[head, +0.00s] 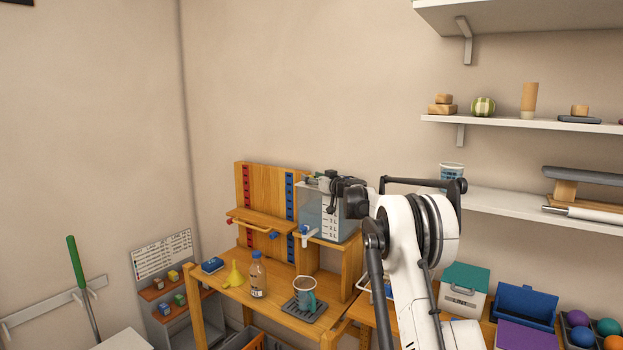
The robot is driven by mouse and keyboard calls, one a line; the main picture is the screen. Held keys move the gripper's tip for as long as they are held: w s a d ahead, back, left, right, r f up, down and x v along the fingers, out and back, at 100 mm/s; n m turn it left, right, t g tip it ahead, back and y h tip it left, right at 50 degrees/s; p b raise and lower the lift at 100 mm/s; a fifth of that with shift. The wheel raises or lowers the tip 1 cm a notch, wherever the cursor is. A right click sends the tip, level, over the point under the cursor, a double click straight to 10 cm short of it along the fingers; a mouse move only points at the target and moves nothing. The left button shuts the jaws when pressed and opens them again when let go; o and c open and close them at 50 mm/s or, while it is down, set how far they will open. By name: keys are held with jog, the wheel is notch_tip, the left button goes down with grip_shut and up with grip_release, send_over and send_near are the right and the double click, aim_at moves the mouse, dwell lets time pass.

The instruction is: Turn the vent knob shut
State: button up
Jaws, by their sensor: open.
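A clear tank (313,210) with litre marks on its front stands on a wooden stand at the back of the workbench. A small white tap (307,236) sticks out low on its front left. Small grey-green fittings (325,175) show on top of the tank. The vent knob may be among them, but I cannot make it out for certain. My gripper (333,196) is open, at the tank's upper right in the picture, and covers part of the tank's top. I cannot tell whether it touches anything.
A wooden pegboard (262,183) with red and blue strips stands left of the tank. White shelves (515,122) hang at right.

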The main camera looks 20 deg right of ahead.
jog(key=s+d, duration=0.2)
jog(key=s, duration=0.9)
